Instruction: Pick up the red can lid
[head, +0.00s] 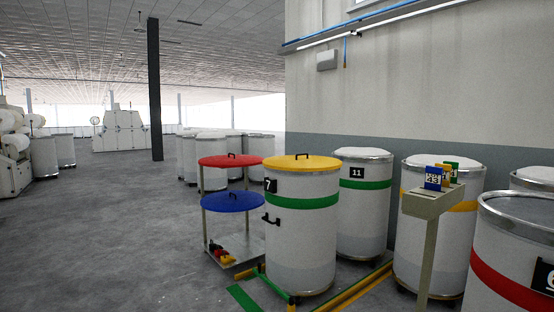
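The yellow lid (302,163) sits on the white can (302,240) marked 7, which has a green band. The red lid's right edge is close to the yellow lid in the picture. My gripper is not in view.
Can 11 (364,215) and other banded cans stand to the right. A post with a tray (434,203) of coloured number cards stands in front of them. Green and yellow floor rails (350,291) lie by the cans. A dark column (155,90) stands behind; open floor lies left.

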